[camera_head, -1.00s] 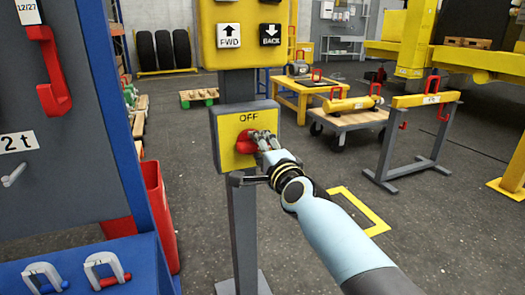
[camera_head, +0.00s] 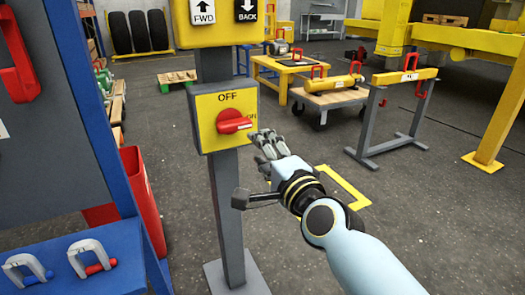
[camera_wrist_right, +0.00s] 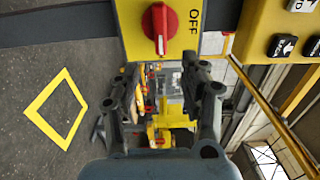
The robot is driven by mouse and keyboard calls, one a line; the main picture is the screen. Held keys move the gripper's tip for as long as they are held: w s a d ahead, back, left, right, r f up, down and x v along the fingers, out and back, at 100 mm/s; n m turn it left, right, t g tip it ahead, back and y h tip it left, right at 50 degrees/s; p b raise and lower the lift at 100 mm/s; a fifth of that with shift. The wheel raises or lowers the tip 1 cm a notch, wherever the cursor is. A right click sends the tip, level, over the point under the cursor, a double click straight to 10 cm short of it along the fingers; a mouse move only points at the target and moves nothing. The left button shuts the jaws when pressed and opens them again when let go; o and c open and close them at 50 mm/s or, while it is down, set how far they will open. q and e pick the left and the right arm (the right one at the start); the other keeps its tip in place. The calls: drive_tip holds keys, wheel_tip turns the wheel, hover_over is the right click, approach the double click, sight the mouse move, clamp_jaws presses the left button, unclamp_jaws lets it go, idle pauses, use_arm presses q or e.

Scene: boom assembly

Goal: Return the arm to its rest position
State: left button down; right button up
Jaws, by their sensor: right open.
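My right gripper (camera_head: 266,143) is open and empty, just right of and below the yellow switch box, apart from the red rotary knob (camera_head: 233,122). In the right wrist view the open fingers (camera_wrist_right: 165,95) stand on both sides of an empty gap, with the knob (camera_wrist_right: 160,27) beyond at the top. My right arm reaches in from the lower right. My left gripper is not in view.
The switch box (camera_head: 207,135) sits on a grey post (camera_head: 229,215) below a FWD/BACK button panel (camera_head: 221,32). A blue rack with shackles (camera_head: 91,258) and a red bin (camera_head: 143,200) stand left. A cart (camera_head: 330,97) and grey stand (camera_head: 393,120) are behind. Open floor lies right.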

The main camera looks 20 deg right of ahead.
drive_tip(key=s+d+f+n+g, duration=0.1)
drive_tip(key=s+f+n+g, duration=0.15)
drive_tip(key=s+f, duration=0.7)
drive_tip(key=s+d+f+n+g, duration=0.2)
drive_tip(key=s+f+g, duration=0.25)
drive_tip(key=f, duration=1.05)
drive_tip(key=s+d+f+n+g, duration=0.1)
drive_tip(key=s+f+n+g, duration=0.2)
drive_tip(key=s+f, duration=0.7)
drive_tip(key=s+d+f+n+g, duration=0.2)
drive_tip(key=s+f, duration=0.3)
drive_tip(key=s, duration=0.4)
drive_tip(key=s+d+f+n+g+h, duration=0.1)
drive_tip(key=s+f+n, duration=0.4)
drive_tip(key=s, duration=0.5)
drive_tip(key=s+d+f+n+g, duration=0.3)
drive_tip(key=s+f+g, duration=0.1)
drive_tip(key=s, duration=0.6)
drive_tip(key=shift+s+f+n+g, duration=0.15)
drive_tip(key=shift+f+n+g, duration=0.2)
drive_tip(key=shift+f, duration=0.4)
